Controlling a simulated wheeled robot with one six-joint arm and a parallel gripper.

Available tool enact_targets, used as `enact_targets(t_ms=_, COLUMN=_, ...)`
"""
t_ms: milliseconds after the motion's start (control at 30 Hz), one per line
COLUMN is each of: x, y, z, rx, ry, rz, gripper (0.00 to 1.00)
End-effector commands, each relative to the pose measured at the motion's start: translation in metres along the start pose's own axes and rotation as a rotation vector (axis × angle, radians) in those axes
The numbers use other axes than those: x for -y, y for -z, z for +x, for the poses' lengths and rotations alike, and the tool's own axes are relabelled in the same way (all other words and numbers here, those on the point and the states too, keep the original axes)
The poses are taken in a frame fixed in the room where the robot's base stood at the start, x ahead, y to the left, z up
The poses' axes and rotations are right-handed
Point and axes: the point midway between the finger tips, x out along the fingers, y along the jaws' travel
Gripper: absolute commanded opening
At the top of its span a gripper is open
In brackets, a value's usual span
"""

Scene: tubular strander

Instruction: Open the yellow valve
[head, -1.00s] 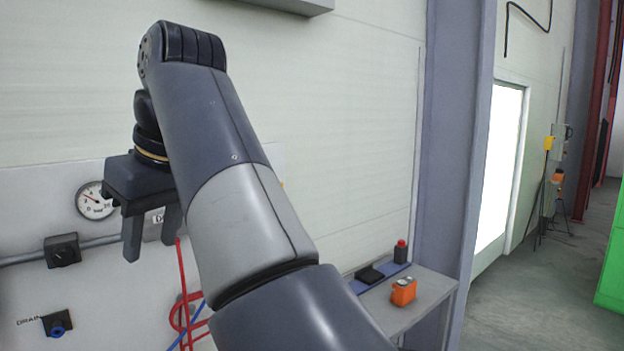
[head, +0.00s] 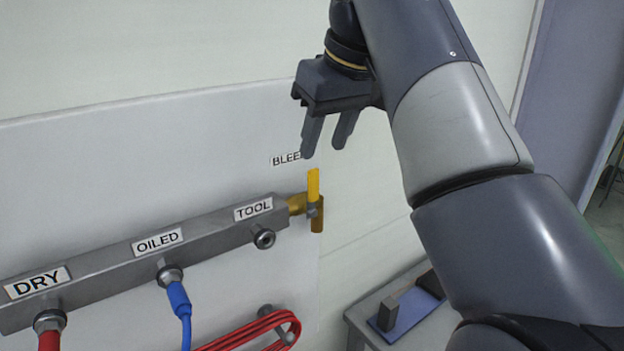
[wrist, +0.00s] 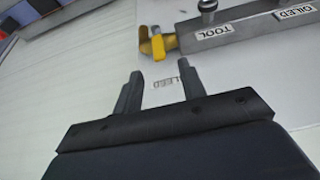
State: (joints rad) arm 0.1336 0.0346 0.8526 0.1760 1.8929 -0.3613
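The yellow valve (head: 313,187) has an upright yellow lever on a brass body at the right end of the grey manifold (head: 205,240). A partly covered label starting "BLEE" is above it. In the wrist view the valve (wrist: 158,46) is beyond my fingertips, to the upper left of centre. My gripper (head: 322,152) points down just above the lever in the head view. Its two fingers are apart with nothing between them. In the wrist view my gripper (wrist: 162,76) also shows a clear gap between the fingers. I see no contact with the lever.
A blue hose (head: 179,305) hangs from the OILED port and a red fitting (head: 48,335) is at DRY. A coiled red hose (head: 255,330) hangs below. A small grey table (head: 360,322) stands at the lower right. The wall right of the valve is bare.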

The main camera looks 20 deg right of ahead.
Motion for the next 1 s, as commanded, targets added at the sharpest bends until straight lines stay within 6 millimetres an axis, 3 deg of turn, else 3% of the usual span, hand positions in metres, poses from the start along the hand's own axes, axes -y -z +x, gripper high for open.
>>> enact_targets(t_ms=200, x=0.001, y=-0.002, z=0.043, rx=0.003, ry=0.001, rz=-0.001, gripper=0.39)
enact_targets(t_ms=433, x=0.000, y=-0.001, z=0.075, rx=0.001, ry=0.000, rz=-0.001, gripper=0.39)
enact_targets(t_ms=867, x=0.000, y=0.000, z=0.084, rx=-0.001, ry=-0.001, rz=0.000, gripper=0.39)
enact_targets(t_ms=1000, x=0.000, y=0.000, z=0.084, rx=0.000, ry=-0.001, rz=0.000, gripper=0.28)
